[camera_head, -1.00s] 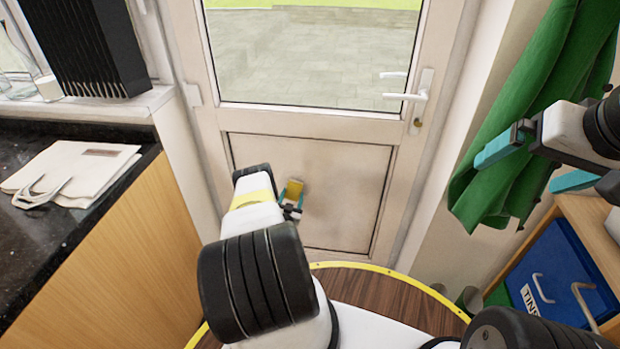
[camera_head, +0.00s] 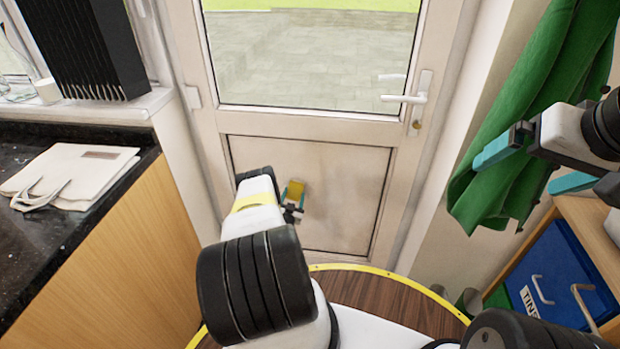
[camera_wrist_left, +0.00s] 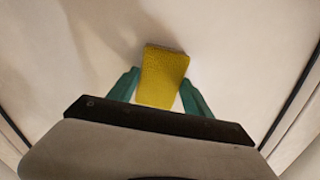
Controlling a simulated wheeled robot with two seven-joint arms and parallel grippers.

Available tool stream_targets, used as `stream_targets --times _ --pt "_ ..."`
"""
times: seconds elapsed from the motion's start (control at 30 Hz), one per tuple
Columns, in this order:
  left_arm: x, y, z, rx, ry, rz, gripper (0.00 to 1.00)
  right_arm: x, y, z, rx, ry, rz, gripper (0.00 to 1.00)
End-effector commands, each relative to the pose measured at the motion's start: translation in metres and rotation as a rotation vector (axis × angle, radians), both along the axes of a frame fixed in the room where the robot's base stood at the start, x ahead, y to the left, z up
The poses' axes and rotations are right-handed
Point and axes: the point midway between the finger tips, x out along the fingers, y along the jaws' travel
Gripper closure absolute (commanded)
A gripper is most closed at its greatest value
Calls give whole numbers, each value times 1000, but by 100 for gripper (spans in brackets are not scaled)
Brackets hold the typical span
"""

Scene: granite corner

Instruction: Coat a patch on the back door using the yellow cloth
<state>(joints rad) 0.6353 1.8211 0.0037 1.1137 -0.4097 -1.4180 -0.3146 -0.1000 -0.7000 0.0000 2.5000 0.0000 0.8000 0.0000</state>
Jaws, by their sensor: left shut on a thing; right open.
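The white back door (camera_head: 310,128) stands ahead, with a glass pane above and a recessed lower panel (camera_head: 345,190). The panel has a faint darker, smudged area. My left gripper (camera_head: 293,192) is at the left-centre of this panel, shut on the yellow cloth (camera_head: 297,187). In the left wrist view the cloth (camera_wrist_left: 162,76) is a small yellow block between teal fingers (camera_wrist_left: 160,92), its far end at or very near the panel; I cannot tell whether it touches. My right gripper (camera_head: 535,165) is open and empty at the right, in front of the green curtain.
A dark granite counter (camera_head: 30,235) with a folded cream bag (camera_head: 75,172) is at the left. A green cloth (camera_head: 520,120) hangs at the right, above a wooden unit with a blue box (camera_head: 560,275). The door handle (camera_head: 415,98) juts out.

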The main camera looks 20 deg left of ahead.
Motion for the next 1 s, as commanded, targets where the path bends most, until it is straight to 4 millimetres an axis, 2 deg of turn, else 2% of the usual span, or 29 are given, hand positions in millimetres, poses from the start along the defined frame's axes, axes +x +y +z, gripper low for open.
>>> stream_targets --times 0.3,0.57,1.0 --pt "5 -28 0 -1 0 -2 74 0 0 0 0 0 0 0" --pt "7 -37 0 -1 0 0 74 0 0 0 0 0 0 0" --pt "17 -68 0 -1 0 -1 74 0 0 0 0 0 0 0"
